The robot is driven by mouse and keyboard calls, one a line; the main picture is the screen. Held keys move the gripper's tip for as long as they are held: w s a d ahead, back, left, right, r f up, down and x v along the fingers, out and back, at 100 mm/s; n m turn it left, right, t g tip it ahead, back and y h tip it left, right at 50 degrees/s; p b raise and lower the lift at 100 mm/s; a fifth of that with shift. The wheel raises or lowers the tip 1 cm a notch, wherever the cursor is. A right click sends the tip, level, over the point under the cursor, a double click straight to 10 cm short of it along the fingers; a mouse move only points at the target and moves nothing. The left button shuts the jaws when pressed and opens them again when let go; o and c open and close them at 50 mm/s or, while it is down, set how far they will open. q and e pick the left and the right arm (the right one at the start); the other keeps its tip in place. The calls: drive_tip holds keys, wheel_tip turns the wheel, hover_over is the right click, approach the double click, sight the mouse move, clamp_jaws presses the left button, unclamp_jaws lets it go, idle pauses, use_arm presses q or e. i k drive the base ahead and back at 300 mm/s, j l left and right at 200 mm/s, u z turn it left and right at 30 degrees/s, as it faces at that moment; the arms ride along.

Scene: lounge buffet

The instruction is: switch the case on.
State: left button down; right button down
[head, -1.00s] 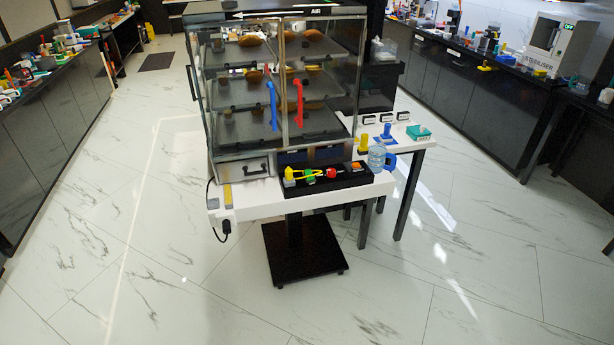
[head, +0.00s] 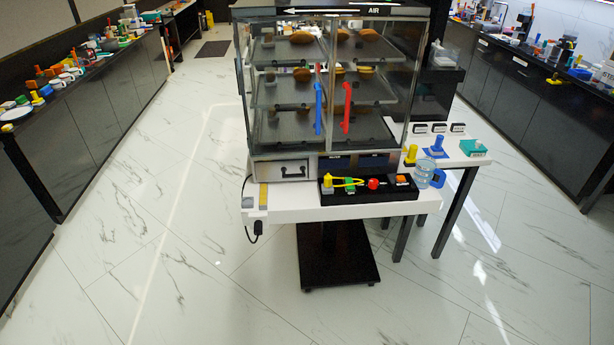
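The glass display case (head: 282,128) stands on a white table (head: 300,211) in the middle of the head view. Its two doors look shut, one with a blue handle (head: 318,106) and one with a red handle (head: 347,107). Breads lie on its shelves. In front of its base is a black panel (head: 340,195) with a yellow part (head: 328,181), a green part (head: 350,184), a red knob (head: 373,183) and an orange part (head: 401,179). I cannot tell whether the case is on. Neither of my grippers is in view.
A black plug (head: 256,228) on a cord hangs at the table's left front. A side table (head: 463,157) at the right holds a jug (head: 424,175) and blocks. Long counters line both sides. The marble floor (head: 190,265) in front is clear.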

sight(348, 180)
drive_tip(key=i+l+u, duration=0.2)
drive_tip(key=l+u, duration=0.2)
drive_tip(key=l, duration=0.25)
drive_tip(key=i+l+u, duration=0.2)
drive_tip(key=l, duration=0.15)
drive_tip(key=l+u, duration=0.4)
drive_tip(key=l, duration=1.75)
